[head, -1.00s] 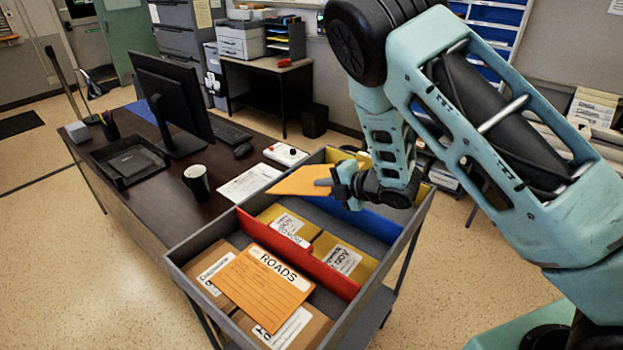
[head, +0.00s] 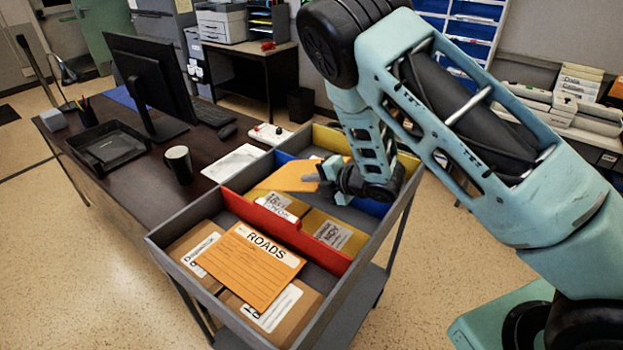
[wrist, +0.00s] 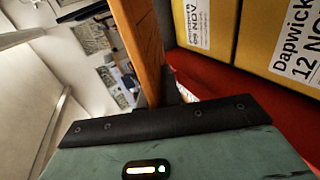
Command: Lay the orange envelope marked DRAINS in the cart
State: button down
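My gripper (head: 324,176) is shut on an orange envelope (head: 287,177), held roughly flat above the cart's middle compartment, near the blue divider (head: 371,206). No marking on it is readable. In the wrist view the envelope (wrist: 143,45) shows nearly edge-on, rising from my gripper. The cart (head: 345,292) is a grey open tray with red and blue dividers. A second orange envelope (head: 250,275), marked ROADS, lies on brown packages in the near compartment.
Yellow labelled packages (head: 335,231) lie in the middle compartment, beside the red divider (head: 290,237). The desk (head: 140,190) adjoins the cart at left, with a dark mug (head: 178,165), papers (head: 233,163) and a monitor (head: 150,80).

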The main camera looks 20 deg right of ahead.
jog(key=shift+f+b, duration=3.55)
jog(key=shift+f, duration=0.9)
jog(key=c, duration=1.5)
grip_release()
jog(key=shift+c, duration=0.2)
jog(key=shift+s, duration=0.1)
jog(key=p+v, duration=0.1)
jog(key=v, duration=1.6)
jog(key=shift+d+r, duration=0.1)
